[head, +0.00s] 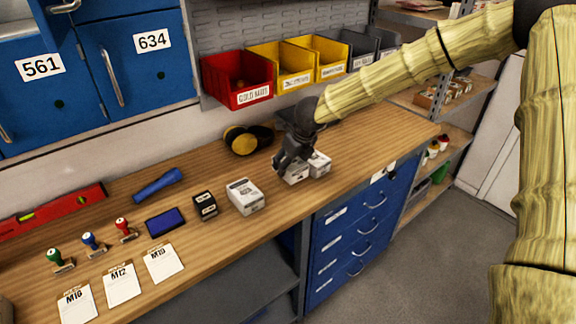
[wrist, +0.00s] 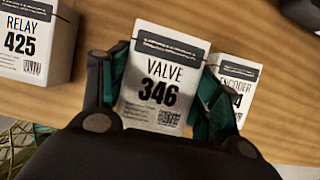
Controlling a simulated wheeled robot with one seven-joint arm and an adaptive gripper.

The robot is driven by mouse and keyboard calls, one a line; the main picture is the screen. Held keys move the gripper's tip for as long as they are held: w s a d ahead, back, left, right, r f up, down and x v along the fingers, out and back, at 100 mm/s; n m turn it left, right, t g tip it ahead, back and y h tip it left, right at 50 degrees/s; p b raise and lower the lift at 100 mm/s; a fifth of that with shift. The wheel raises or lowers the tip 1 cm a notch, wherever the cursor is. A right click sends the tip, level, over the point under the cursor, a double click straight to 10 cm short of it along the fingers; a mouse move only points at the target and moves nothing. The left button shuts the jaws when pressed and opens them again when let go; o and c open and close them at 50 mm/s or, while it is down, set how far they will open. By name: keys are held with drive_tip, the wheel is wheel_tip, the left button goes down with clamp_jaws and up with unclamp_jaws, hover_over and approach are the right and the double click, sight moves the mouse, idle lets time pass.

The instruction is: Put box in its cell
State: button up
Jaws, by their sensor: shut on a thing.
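A white box labelled VALVE 346 (wrist: 158,75) is between the two fingers of my gripper (wrist: 156,98) in the wrist view. In the head view my gripper (head: 291,164) points down at this valve box (head: 297,175) at the right part of the bench. The gripper is shut on the box; I cannot tell whether the box touches the bench. Blue locker doors numbered 561 (head: 40,82) and 634 (head: 136,62) are at the upper left, and both look closed. No door marked 346 is in view.
A RELAY 425 box (wrist: 35,42) stands left of the gripper, and an ENCODER box (wrist: 236,82), its number partly hidden, stands close on the right. The wooden bench (head: 330,212) also holds stamps, a black box (head: 204,205) and ear defenders (head: 248,139). Coloured bins (head: 237,81) hang behind.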

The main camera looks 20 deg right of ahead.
drive_tip(key=shift+w+d, duration=0.1)
drive_tip(key=shift+w, duration=0.5)
drive_tip(key=shift+f+p, duration=0.6)
drive_tip(key=shift+f, duration=1.2)
drive_tip(key=shift+f, duration=0.1)
drive_tip(key=o, duration=1.2)
